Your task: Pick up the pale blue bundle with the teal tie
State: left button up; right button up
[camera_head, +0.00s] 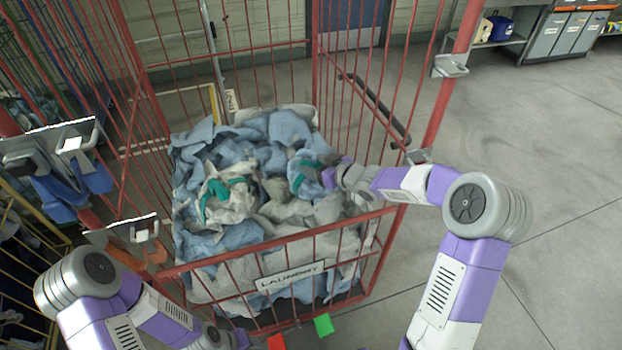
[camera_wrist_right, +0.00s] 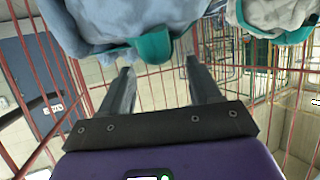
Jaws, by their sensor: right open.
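The pale blue bundle (camera_head: 310,187) with a teal tie lies on the laundry heap inside the red cage cart. My right gripper (camera_head: 328,178) is at its right side, partly covering it from the head camera. In the right wrist view the pale blue bundle (camera_wrist_right: 115,22) and its teal tie (camera_wrist_right: 156,46) hang over the open fingers (camera_wrist_right: 158,72), and the space between the fingers looks empty. I cannot tell whether the fingers touch the cloth. My left gripper (camera_head: 240,340) barely shows at the bottom edge; its fingers cannot be made out.
A whitish bundle (camera_head: 236,205) with a teal tie lies left of the pale blue one. Loose blue and grey cloth surrounds both. The red bars of the cage cart (camera_head: 300,238) rise around the heap. Open floor (camera_head: 555,190) lies to the right.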

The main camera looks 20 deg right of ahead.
jog(key=x, duration=0.2)
jog(key=shift+w+a+f, duration=0.15)
jog(key=shift+w+f, duration=0.1)
jog(key=shift+f, duration=0.05)
grip_shut()
dwell(1.1)
jog(key=shift+r, duration=0.2)
